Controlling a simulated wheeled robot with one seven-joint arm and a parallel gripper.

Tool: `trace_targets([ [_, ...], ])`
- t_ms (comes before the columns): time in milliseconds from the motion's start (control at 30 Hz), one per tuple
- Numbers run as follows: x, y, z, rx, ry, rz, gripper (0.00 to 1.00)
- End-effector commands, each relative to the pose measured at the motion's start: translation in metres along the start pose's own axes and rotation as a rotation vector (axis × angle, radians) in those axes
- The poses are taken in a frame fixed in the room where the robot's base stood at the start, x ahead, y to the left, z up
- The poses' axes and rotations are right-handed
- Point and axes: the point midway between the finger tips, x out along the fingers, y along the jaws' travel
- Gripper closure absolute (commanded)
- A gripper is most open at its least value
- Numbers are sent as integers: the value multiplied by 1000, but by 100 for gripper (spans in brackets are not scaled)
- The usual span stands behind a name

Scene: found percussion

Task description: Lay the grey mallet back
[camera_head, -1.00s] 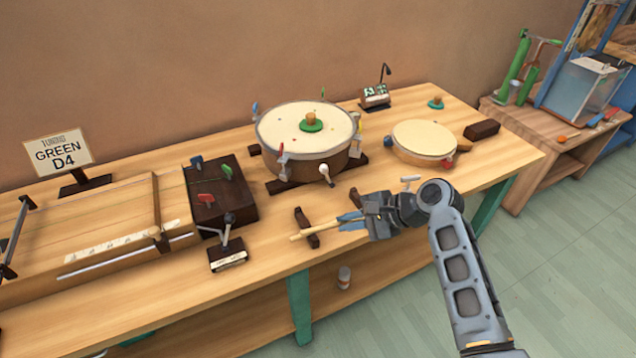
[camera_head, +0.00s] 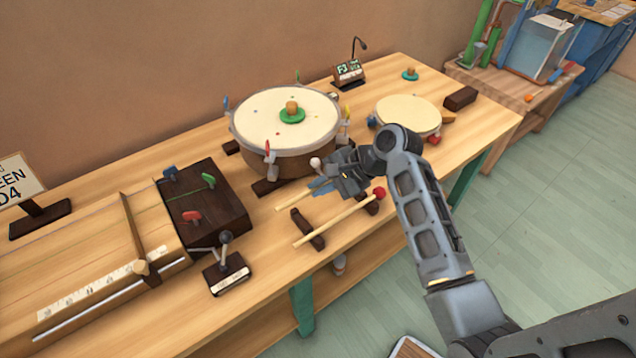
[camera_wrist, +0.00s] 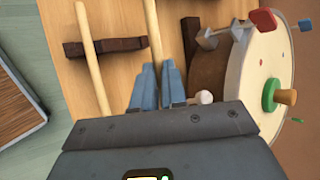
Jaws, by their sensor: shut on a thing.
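My gripper (camera_head: 318,187) is shut on the pale wooden handle of a mallet (camera_head: 290,201) near the front of the big drum. In the wrist view the handle (camera_wrist: 152,25) runs out from between the blue fingertips (camera_wrist: 159,75). Its head is hidden by the gripper, so its colour cannot be told. A red-headed mallet (camera_head: 335,221) lies across two dark rests, the left one (camera_head: 308,230) and the right one (camera_head: 367,205). The held handle is roughly parallel to it, on the drum side. I cannot tell how high it is.
The big drum (camera_head: 285,123) with pegs around its rim stands close behind my gripper. A small drum (camera_head: 408,114) is to the right. A dark box with coloured pegs (camera_head: 205,205) and a small lever stand (camera_head: 227,272) are to the left.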

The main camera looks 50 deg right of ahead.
Motion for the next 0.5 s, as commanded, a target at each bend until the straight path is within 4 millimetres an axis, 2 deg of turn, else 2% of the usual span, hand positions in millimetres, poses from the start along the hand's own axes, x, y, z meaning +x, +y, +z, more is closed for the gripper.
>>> trace_targets([
  [167, 1, 2, -1, 0, 2, 0, 100],
  [500, 25, 21, -13, 1, 1, 1, 100],
])
